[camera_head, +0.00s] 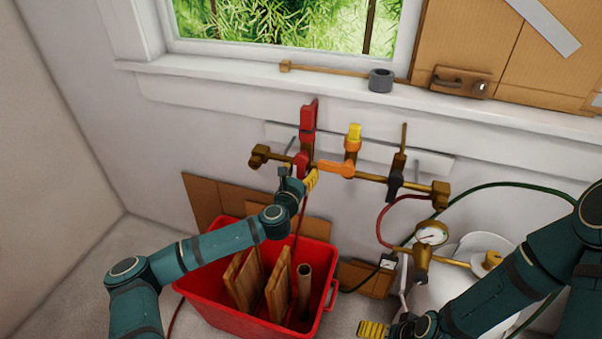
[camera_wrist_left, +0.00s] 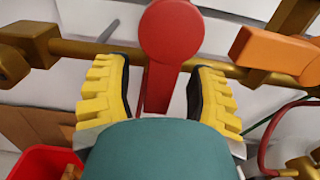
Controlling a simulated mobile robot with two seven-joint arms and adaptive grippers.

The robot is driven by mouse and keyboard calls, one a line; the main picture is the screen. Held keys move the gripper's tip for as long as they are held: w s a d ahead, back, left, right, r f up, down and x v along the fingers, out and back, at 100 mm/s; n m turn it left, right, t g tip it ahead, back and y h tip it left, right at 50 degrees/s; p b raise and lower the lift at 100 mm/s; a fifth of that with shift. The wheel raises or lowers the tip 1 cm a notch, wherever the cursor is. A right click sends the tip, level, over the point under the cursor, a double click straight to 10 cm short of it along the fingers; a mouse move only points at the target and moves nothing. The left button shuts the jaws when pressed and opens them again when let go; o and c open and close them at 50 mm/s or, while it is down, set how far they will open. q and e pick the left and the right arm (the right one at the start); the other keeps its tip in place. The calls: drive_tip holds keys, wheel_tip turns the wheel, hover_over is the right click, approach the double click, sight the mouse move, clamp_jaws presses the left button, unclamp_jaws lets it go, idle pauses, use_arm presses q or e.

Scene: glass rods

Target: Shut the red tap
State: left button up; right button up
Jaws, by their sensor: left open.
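The red tap (camera_head: 302,160) sits on the left part of a horizontal brass pipe on the wall. In the left wrist view its round red hub (camera_wrist_left: 172,30) is at the top middle, and its red lever (camera_wrist_left: 158,88) hangs down from it. My left gripper (camera_head: 311,180) is just below and in front of the tap. In the left wrist view my left gripper (camera_wrist_left: 157,85) is open, its yellow fingers on either side of the lever, with gaps visible. My right gripper (camera_head: 373,329) shows only partly at the bottom edge; its opening is unclear.
An orange-handled tap (camera_head: 336,168) and a black-handled tap (camera_head: 395,186) are farther right on the pipe. A red upright fitting (camera_head: 308,122) stands above the red tap. Below are a red crate (camera_head: 205,290) with boards and a pressure gauge (camera_head: 431,234) with hoses.

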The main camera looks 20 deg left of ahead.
use_arm(q)
clamp_jaws()
drive_tip(key=shift+a+r, duration=0.1)
drive_tip(key=shift+a, duration=0.05)
idle(0.4)
drive_tip(key=a+r+m, duration=0.1)
drive_tip(key=m, duration=0.3)
drive_tip(key=a+r+m, duration=0.1)
drive_tip(key=m, duration=0.4)
drive_tip(key=a+r+m+p, duration=0.1)
drive_tip(key=a+m, duration=0.1)
drive_tip(key=m, duration=0.3)
drive_tip(key=shift+w, duration=0.1)
drive_tip(key=shift+r+m, duration=0.4)
drive_tip(key=shift+m, duration=0.6)
drive_tip(key=shift+r+m, duration=0.35)
drive_tip(key=shift+m, duration=0.65)
drive_tip(key=shift+a, duration=0.1)
